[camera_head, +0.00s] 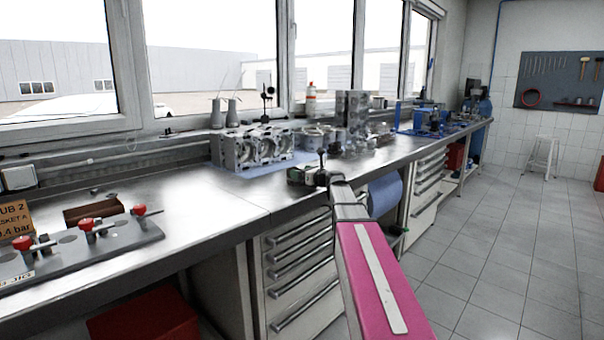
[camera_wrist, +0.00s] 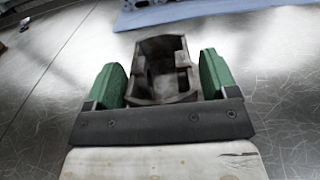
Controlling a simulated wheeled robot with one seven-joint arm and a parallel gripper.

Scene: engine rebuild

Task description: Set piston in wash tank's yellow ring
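A dark grey metal piston (camera_wrist: 160,92), open and hollow toward the camera, sits between the green fingers of my gripper (camera_wrist: 164,80) in the wrist view. In the head view my gripper (camera_head: 310,176) is at the front edge of the steel bench, and the piston is hard to make out there. I cannot tell the gap between piston and bench. I see no wash tank and no yellow ring in either view.
An engine block (camera_head: 252,148) stands on a blue mat (camera_head: 262,171) behind my gripper. Another upright block (camera_head: 352,110) and small parts stand to its right. A grey fixture with red knobs (camera_head: 88,224) is at left. The steel bench (camera_head: 225,205) between is clear.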

